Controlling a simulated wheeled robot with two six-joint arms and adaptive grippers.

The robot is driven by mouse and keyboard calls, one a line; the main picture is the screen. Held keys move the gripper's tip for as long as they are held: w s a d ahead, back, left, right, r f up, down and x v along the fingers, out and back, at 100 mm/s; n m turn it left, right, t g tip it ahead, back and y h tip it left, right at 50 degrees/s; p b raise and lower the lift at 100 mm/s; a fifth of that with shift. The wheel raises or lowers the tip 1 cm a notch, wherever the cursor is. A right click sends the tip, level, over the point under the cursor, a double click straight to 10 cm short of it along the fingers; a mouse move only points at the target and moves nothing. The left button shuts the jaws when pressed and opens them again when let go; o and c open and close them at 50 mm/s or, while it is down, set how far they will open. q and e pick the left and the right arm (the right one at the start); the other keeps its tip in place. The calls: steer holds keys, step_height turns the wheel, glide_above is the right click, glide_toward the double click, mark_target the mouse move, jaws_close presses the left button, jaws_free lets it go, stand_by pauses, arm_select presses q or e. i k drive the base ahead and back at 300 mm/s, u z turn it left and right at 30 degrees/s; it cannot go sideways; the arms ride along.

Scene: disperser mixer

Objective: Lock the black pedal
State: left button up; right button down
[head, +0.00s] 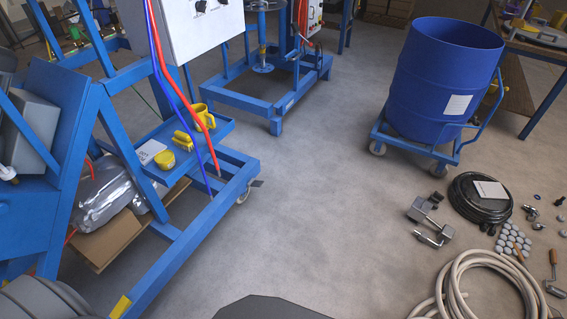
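A small dark tab (257,183), which looks like the black pedal, sticks out to the right at the corner of the blue frame (232,160). It sits just above a caster wheel (243,195) on the floor. It is too small to tell whether it is pressed down or raised. Neither of my grippers shows in the head view.
Red and blue hoses (181,95) hang down in front of the blue frame, near a shelf with yellow items (182,140). A blue drum (443,80) stands on a wheeled cart at right. Coiled hose (470,265) and metal parts lie lower right. The middle floor is clear.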

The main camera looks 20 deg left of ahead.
mark_target(258, 183)
steer(key=i, duration=1.4)
steer(key=u, duration=0.75)
steer(key=i, duration=0.8)
steer(key=u, duration=1.45)
steer(key=i, duration=0.65)
steer(key=u, duration=0.55)
